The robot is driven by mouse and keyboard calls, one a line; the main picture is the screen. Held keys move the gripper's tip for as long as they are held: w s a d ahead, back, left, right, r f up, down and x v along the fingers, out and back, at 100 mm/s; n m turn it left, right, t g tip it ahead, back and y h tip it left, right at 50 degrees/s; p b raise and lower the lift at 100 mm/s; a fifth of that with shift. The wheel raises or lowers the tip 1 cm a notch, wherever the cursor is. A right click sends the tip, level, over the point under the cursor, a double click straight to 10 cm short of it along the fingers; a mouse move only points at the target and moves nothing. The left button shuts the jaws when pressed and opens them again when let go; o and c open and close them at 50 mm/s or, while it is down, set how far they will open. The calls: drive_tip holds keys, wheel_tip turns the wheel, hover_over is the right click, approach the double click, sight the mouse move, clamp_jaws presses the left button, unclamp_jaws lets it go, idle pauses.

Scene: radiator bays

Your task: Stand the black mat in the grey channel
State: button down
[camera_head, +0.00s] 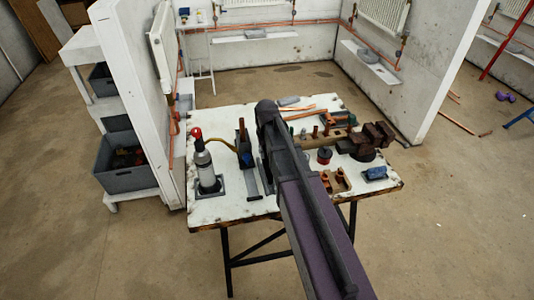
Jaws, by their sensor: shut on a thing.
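My dark arm reaches over the white workbench (222,212) from the lower right, and its end hides the middle of the bench. A dark upright piece (263,178) shows at the left edge of my arm. I cannot tell whether it is the black mat or part of my gripper. The fingertips are hidden behind the arm. A narrow grey strip (252,188), which looks like the grey channel, lies on the bench just left of that piece. Any contact between the two is hidden.
The bench's front left is clear.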

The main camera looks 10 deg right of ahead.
drive_tip(key=shift+f+b, duration=0.35)
drive_tip(key=shift+f, duration=0.1)
idle(0.5)
drive_tip(key=shift+f+b, duration=0.45)
drive_tip(key=shift+b, duration=0.15)
drive_tip(key=shift+f, duration=0.1)
drive_tip(key=shift+f+b, duration=1.3)
drive_tip(key=shift+b, duration=0.1)
drive_tip(key=c, duration=0.5)
unclamp_jaws()
drive_tip(key=shift+c, duration=0.2)
